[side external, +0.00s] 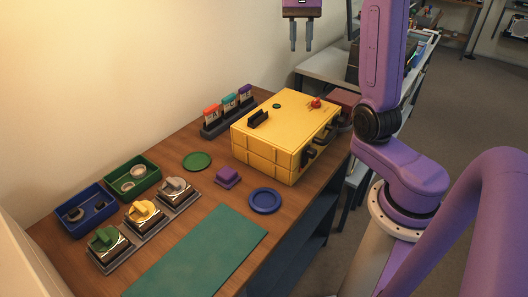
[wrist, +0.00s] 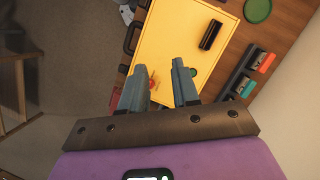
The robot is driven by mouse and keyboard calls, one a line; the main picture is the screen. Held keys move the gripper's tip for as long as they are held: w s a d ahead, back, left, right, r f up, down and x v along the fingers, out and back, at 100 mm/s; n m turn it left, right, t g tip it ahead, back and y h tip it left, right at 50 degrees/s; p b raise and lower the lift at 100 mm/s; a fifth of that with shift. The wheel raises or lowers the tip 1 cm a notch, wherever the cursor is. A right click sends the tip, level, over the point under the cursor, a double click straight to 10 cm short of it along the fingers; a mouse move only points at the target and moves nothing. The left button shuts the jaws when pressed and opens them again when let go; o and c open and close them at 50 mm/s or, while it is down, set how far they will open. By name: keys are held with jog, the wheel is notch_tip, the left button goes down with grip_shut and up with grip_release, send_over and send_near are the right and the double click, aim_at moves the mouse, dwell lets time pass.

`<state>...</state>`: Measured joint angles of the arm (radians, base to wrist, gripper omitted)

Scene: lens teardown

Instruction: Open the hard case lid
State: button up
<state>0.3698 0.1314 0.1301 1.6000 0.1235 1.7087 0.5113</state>
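The yellow hard case (side external: 270,148) stands on the wooden table at the far right end, with its lid (side external: 287,112) shut. A black handle (side external: 259,119) sits on the lid, and dark latches (side external: 309,156) show on its front side. A red knob (side external: 315,103) and a small green spot (side external: 277,106) are also on the lid. In the wrist view the lid (wrist: 178,40) and its black handle (wrist: 211,35) lie beyond my fingers. My gripper (side external: 301,48) is open and empty, well above the case; it also shows in the wrist view (wrist: 157,75).
Blue (side external: 67,225) and green (side external: 112,181) trays, several mounted parts and a green mat (side external: 196,254) fill the left.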

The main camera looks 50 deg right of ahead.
jog(key=s+a+f+n+h, duration=0.1)
jog(key=s+a+f+n, duration=0.15)
jog(key=a+n, duration=0.45)
jog(key=s+a+f+n+h, duration=0.2)
jog(key=a+f+n, duration=0.2)
jog(key=a, duration=0.5)
jog(key=s+a+f+n+t, duration=0.1)
jog(key=s+a+f+n, duration=0.2)
jog(key=s+n, duration=0.45)
jog(key=s+a+f+n+t, duration=0.1)
jog(key=s+a+f+n, duration=0.15)
jog(key=s+n, duration=0.5)
jog(key=w+d+m, duration=0.5)
jog(key=w+m, duration=0.3)
jog(key=m, duration=0.2)
notch_tip(320, 180, up, 3)
jog(key=m+y, duration=0.4)
jog(key=m, duration=1)
send_over(330, 135)
jog(key=w, duration=0.5)
jog(key=s+d+r+m+t, duration=0.2)
jog(key=s+d+m, duration=0.5)
jog(key=s+m, duration=0.1)
jog(key=shift+y, duration=0.4)
jog(key=x, duration=1.7)
jog(key=shift+d+f, duration=0.15)
jog(key=shift+f, duration=0.3)
